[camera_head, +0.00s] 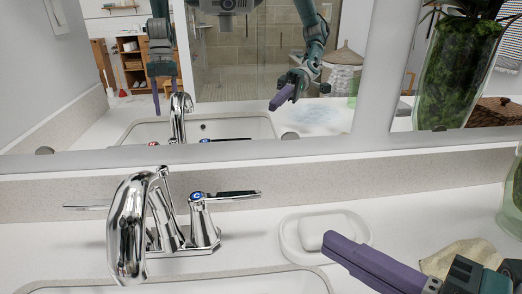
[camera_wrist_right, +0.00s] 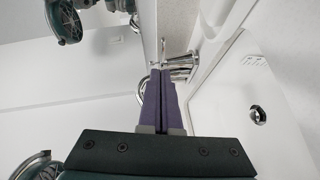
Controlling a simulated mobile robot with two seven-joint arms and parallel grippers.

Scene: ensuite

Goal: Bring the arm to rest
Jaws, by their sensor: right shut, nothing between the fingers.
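My right gripper (camera_head: 335,245) comes in from the lower right of the head view, above the counter and in front of the white soap dish. Its purple fingers are together with nothing between them. The right wrist view also shows the two shut fingers (camera_wrist_right: 160,75), pointing towards the chrome faucet (camera_wrist_right: 180,68). My left gripper does not show directly in the head view; the mirror shows a reflection of both arms.
The chrome faucet (camera_head: 130,230) with its lever handles stands behind the sink (camera_head: 190,286). A white soap (camera_head: 318,228) lies in a dish (camera_head: 291,241) right of it. A beige cloth (camera_head: 462,254) lies by my right arm. A glass vase (camera_head: 514,205) stands at the right edge. The mirror (camera_head: 240,60) fills the back.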

